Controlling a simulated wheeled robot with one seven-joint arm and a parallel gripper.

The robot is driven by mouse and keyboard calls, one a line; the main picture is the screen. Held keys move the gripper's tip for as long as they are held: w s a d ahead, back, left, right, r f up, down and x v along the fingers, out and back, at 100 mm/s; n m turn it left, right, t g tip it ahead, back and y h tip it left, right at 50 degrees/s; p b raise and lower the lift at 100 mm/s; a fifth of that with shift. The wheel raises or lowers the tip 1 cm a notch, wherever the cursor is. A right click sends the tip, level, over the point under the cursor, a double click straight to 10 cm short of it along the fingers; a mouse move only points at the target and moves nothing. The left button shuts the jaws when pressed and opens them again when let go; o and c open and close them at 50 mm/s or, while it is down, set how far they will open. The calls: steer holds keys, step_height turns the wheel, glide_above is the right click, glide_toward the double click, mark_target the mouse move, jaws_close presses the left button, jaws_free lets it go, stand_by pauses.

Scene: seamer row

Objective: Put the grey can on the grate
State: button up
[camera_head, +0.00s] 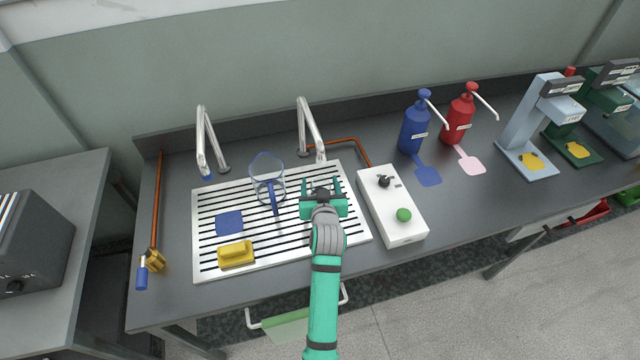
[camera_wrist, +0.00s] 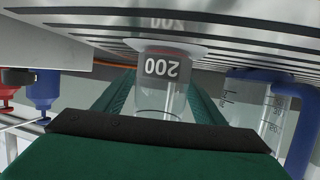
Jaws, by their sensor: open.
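The white grate (camera_head: 280,245) with black slots lies on the counter; it also shows along the top of the wrist view (camera_wrist: 240,25), which is upside down. My gripper (camera_head: 321,186) is open over the grate's right part. In the wrist view, a clear vessel with a grey band marked 200 (camera_wrist: 160,70) stands between my two green fingers (camera_wrist: 158,95). Its pale base appears to rest on the grate, and a gap shows beside the fingers. I see no other grey can; in the head view my gripper hides this vessel.
A clear jug with a blue handle (camera_head: 267,170) stands left of my gripper. A yellow block (camera_head: 236,254) and blue patch (camera_head: 229,222) lie on the grate. Two taps stand behind. A white box with a green button (camera_head: 404,215) is close on the right, then blue and red pump bottles.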

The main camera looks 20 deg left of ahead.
steer(key=v, duration=1.2)
steer(key=shift+r, duration=0.1)
